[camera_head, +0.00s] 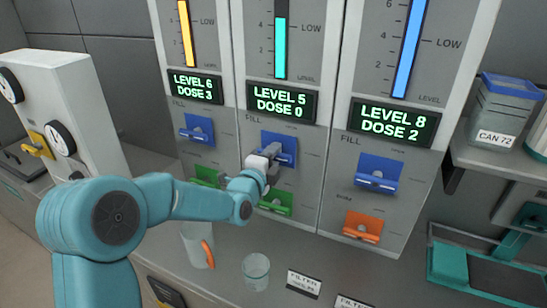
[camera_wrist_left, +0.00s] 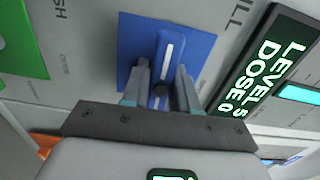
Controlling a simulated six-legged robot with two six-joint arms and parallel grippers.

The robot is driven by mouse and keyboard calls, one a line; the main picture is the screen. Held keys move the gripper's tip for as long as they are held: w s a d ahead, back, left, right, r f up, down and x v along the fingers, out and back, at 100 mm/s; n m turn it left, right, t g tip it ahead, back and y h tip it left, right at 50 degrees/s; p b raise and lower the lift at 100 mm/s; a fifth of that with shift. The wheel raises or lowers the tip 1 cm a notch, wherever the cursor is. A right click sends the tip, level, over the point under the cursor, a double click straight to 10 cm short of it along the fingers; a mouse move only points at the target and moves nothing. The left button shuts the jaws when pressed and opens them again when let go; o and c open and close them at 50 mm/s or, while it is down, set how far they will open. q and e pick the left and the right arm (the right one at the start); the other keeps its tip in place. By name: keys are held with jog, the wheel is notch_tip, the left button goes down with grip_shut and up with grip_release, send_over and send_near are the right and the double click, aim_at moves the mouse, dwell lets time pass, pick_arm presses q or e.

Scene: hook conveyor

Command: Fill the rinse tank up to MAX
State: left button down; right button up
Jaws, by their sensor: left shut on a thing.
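My left gripper (camera_head: 273,153) is at the middle column's blue FILL lever (camera_head: 284,142). In the left wrist view its two fingers (camera_wrist_left: 162,90) are closed around the blue lever (camera_wrist_left: 165,50), which has a white stripe. The middle display (camera_head: 281,101) reads LEVEL 5, DOSE 0, above it a cyan gauge bar (camera_head: 281,45). The left display (camera_head: 194,86) reads LEVEL 6, DOSE 3, the right one (camera_head: 394,121) LEVEL 8, DOSE 2. I see no tank names or MAX mark. My right gripper is out of view.
Other blue levers (camera_head: 197,130) (camera_head: 377,173), a green lever (camera_head: 275,202) and an orange lever (camera_head: 362,226) stick out nearby. A jug (camera_head: 194,246) and a glass beaker (camera_head: 256,271) stand on the counter below. A grey panel with dials (camera_head: 60,138) is at left.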

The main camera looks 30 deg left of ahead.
pick_arm(q)
jog(key=n+b, duration=0.2)
jog(key=b, duration=0.1)
jog(key=n+b, duration=0.2)
jog(key=b, duration=0.2)
jog(key=n+b, duration=0.3)
jog(key=shift+f, duration=0.35)
jog(key=shift+r+n+b, duration=0.15)
jog(key=shift+n+b, duration=1.7)
jog(key=shift+n, duration=0.25)
jog(key=c, duration=1)
grip_release()
jog(key=shift+o, duration=0.2)
jog(key=shift+r, duration=0.1)
jog(key=shift+s, duration=0.1)
jog(key=s+b, duration=0.1)
jog(key=s, duration=1.5)
jog(key=shift+d, duration=0.45)
